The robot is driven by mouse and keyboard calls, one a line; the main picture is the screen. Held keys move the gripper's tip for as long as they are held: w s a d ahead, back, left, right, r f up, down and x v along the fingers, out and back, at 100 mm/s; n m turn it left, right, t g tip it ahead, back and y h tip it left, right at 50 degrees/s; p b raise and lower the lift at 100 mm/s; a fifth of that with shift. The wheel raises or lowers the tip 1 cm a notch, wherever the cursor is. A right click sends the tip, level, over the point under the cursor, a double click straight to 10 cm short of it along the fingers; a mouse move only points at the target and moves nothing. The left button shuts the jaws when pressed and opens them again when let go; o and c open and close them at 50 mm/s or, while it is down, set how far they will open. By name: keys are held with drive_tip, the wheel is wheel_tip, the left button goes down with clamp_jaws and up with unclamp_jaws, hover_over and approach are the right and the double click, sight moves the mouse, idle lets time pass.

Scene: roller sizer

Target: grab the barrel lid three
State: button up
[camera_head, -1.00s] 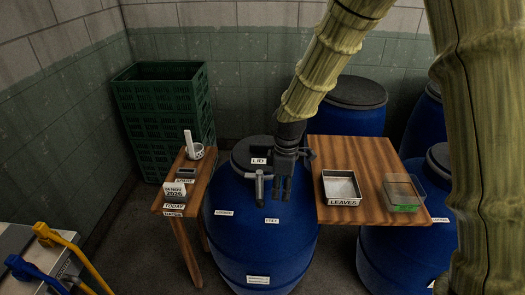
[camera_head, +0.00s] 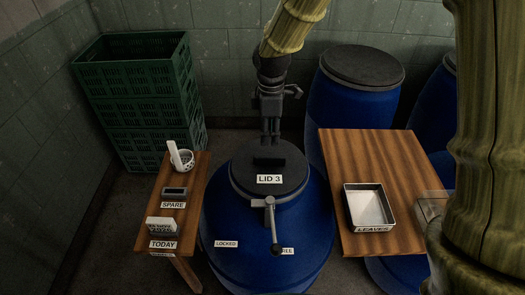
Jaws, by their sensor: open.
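Barrel lid three is a round dark lid (camera_head: 246,180) with a "LID 3" label (camera_head: 269,179) on top of a blue barrel (camera_head: 230,262). A black block-like grip (camera_head: 268,161) stands up from the middle of the lid. My gripper (camera_head: 270,140) is open and empty, pointing down just above or behind this grip; whether it touches the grip cannot be told. A grey lever (camera_head: 272,225) at the lid's front edge hangs down, its dark knob beside the partly covered "FREE" label (camera_head: 288,251). A "LOCKED" label (camera_head: 227,244) is to the left.
A small wooden table (camera_head: 196,185) with a cup, a small dark device and a date block stands left. A wooden table (camera_head: 340,150) with a metal "LEAVES" tray (camera_head: 352,216) stands right. Green crates (camera_head: 135,90) and another lidded blue barrel (camera_head: 340,108) stand behind.

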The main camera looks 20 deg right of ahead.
sight(270, 156)
drive_tip(key=s+f+p, duration=0.1)
drive_tip(key=s+f, duration=0.2)
drive_tip(key=shift+s, duration=0.25)
drive_tip(key=w+f, duration=0.2)
drive_tip(key=w, duration=0.1)
drive_tip(key=shift+f+p, duration=0.3)
drive_tip(key=shift+f, duration=0.1)
drive_tip(key=shift+s+f, duration=0.1)
drive_tip(key=shift+f, duration=0.15)
drive_tip(key=shift+s+a+f+p, duration=0.1)
drive_tip(key=shift+s+f+p, duration=0.3)
drive_tip(key=shift+s+p, duration=0.2)
drive_tip(key=shift+w+f+p, duration=0.15)
drive_tip(key=shift+w+f, duration=0.1)
drive_tip(key=shift+f, duration=0.5)
drive_tip(key=shift+w+f+p, duration=0.15)
drive_tip(key=shift+w+f, duration=0.1)
drive_tip(key=shift+f, duration=0.45)
drive_tip(key=shift+s+r, duration=0.2)
drive_tip(key=shift+s, duration=0.1)
drive_tip(key=shift+w+f, duration=0.15)
clamp_jaws()
